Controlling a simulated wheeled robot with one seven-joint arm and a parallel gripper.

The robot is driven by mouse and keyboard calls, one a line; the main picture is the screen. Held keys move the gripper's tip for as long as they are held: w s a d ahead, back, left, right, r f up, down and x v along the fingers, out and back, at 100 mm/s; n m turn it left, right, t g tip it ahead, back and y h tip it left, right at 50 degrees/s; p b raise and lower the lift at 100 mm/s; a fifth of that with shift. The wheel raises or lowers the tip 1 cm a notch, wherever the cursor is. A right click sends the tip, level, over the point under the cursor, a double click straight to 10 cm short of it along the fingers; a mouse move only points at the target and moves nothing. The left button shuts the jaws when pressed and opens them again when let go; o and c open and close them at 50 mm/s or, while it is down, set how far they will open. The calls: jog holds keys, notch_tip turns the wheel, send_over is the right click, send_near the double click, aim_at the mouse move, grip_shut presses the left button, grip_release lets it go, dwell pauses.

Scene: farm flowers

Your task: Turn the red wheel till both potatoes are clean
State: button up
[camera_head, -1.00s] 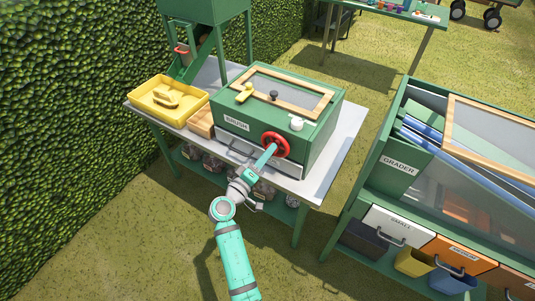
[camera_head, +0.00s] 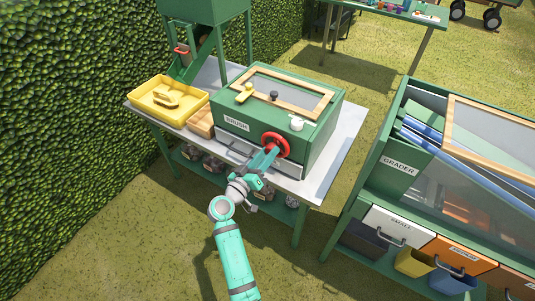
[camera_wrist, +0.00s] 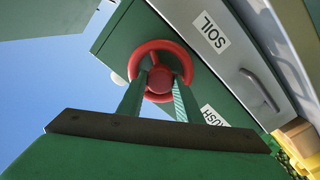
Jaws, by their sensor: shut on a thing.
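The red wheel (camera_head: 286,146) sits on the front of the green box labelled BRUSH (camera_head: 318,135). My gripper (camera_head: 270,153) reaches it from the front. In the wrist view the wheel (camera_wrist: 160,45) faces me, and the two fingers of my gripper (camera_wrist: 159,88) are shut on its middle part, one on each side of the hub. The box has a wood-framed lid (camera_head: 300,107) with a grey pane, which is closed. I cannot make out any potatoes through it.
The box stands on a grey-topped table (camera_head: 343,135). A yellow tray (camera_head: 145,107) holding a yellow object is at its left. A drawer labelled SOIL (camera_wrist: 255,80) shows below the wheel. The green grader (camera_head: 365,190) stands at the right, with grass between.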

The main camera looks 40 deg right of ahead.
jog(key=shift+f, duration=0.1)
jog(key=o, duration=1)
jog(key=shift+o, duration=0.2)
jog(key=shift+a, duration=0.1)
jog(key=v, duration=1)
jog(key=shift+a, duration=0.4)
jog(key=shift+s, duration=0.1)
